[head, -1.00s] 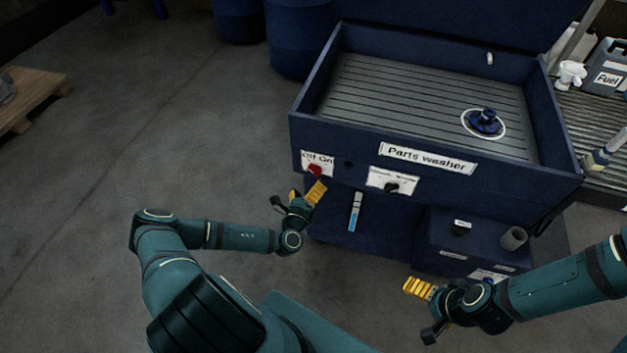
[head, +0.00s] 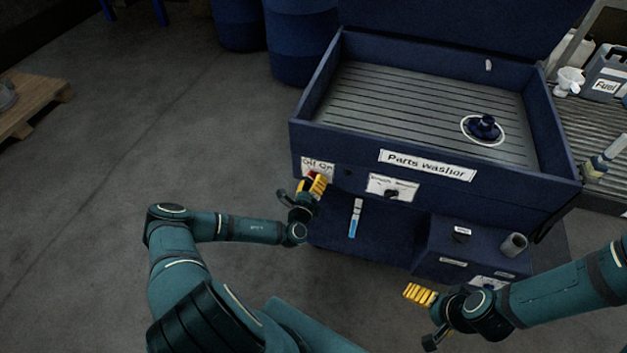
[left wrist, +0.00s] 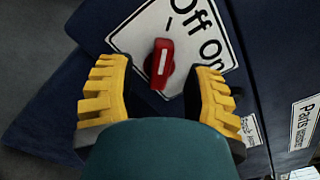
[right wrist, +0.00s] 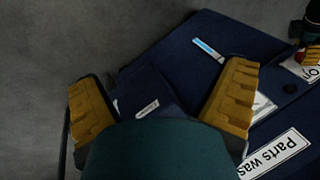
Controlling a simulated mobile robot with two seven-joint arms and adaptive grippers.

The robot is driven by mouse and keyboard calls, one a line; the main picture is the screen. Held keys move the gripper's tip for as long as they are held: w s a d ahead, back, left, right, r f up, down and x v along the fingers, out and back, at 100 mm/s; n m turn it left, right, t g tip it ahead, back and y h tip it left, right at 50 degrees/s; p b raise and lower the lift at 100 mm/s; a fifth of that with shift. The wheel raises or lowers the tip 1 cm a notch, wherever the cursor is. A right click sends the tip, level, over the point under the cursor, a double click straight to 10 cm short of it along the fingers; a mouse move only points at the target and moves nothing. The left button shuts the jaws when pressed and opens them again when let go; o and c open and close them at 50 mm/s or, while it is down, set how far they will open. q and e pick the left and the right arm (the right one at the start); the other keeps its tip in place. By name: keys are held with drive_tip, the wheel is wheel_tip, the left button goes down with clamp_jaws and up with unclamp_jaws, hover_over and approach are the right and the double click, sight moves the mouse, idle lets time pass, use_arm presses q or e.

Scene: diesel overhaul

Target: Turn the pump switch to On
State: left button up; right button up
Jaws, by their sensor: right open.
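The pump switch is a red knob (left wrist: 160,64) with a white line on a white "Off On" plate (left wrist: 133,35) on the parts washer's front. In the left wrist view its white line points toward the "Off" side. My left gripper (left wrist: 158,68) is open, with one yellow finger on each side of the knob and gaps between. In the head view my left gripper (head: 314,184) is at the plate (head: 318,166) and covers most of the knob. My right gripper (head: 420,294) is open and empty, low in front of the washer; it also shows in the right wrist view (right wrist: 165,85).
The parts washer (head: 340,130) has a second dial plate (head: 391,187) right of the switch. Below are a blue-white strip (head: 355,218) and a box with a grey cup (head: 514,244). Blue drums (head: 300,45) stand behind.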

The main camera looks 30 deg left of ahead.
use_arm(q)
drive_tip(key=c, duration=0.7)
drive_tip(key=m+p, duration=0.4)
drive_tip(key=m, duration=0.2)
drive_tip(key=m+p, duration=0.5)
drive_tip(key=m, duration=0.1)
drive_tip(key=m+p, duration=0.5)
drive_tip(key=m, duration=0.1)
drive_tip(key=shift+w+d, duration=0.1)
drive_tip(key=shift+d, duration=0.2)
drive_tip(key=o, duration=1.6)
drive_tip(key=v, duration=0.7)
